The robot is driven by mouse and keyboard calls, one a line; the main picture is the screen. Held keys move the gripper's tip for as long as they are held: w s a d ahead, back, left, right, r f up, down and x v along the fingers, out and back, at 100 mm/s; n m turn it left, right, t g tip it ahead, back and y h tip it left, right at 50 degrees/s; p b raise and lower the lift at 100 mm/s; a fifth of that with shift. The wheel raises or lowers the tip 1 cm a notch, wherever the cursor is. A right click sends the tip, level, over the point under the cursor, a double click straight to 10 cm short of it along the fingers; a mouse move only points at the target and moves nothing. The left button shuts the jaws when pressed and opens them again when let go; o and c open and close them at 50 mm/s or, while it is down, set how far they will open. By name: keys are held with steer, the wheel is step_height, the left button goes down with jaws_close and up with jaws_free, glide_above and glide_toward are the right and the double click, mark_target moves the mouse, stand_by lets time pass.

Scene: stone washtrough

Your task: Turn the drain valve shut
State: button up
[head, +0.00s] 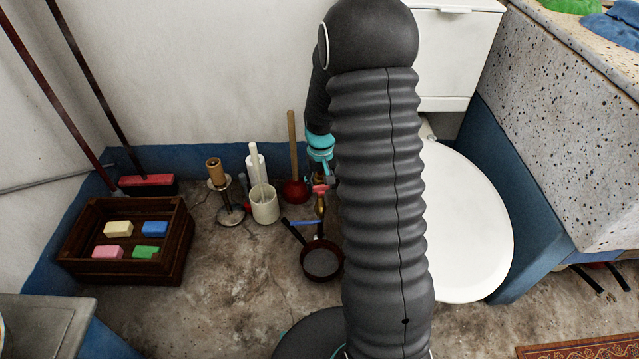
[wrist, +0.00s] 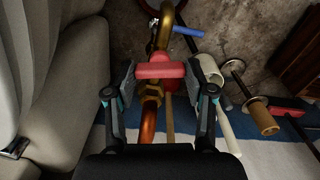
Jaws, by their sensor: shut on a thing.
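The drain valve's red handle (wrist: 158,66) sits on a brass and copper pipe (wrist: 149,120) in the wrist view. The handle lies crosswise to the pipe. My gripper (wrist: 160,82) has one finger at each end of the handle and is shut on it. In the head view the red handle (head: 320,188) shows small beside my arm, with my gripper (head: 322,178) at it. My arm hides part of the valve there. A blue bar (wrist: 187,31) sticks out from the brass pipe farther along.
A dark pan (head: 322,262) stands on the floor by the pipe. A wooden crate (head: 182,255) holds coloured blocks. A white toilet (head: 465,225) is at right.

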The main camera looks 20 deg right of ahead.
steer(key=shift+w+m, duration=0.15)
steer(key=shift+m, duration=1.05)
steer(key=shift+r, duration=0.1)
steer(key=o, duration=1.1)
steer(key=shift+o, duration=0.3)
step_height(320, 180, up, 12)
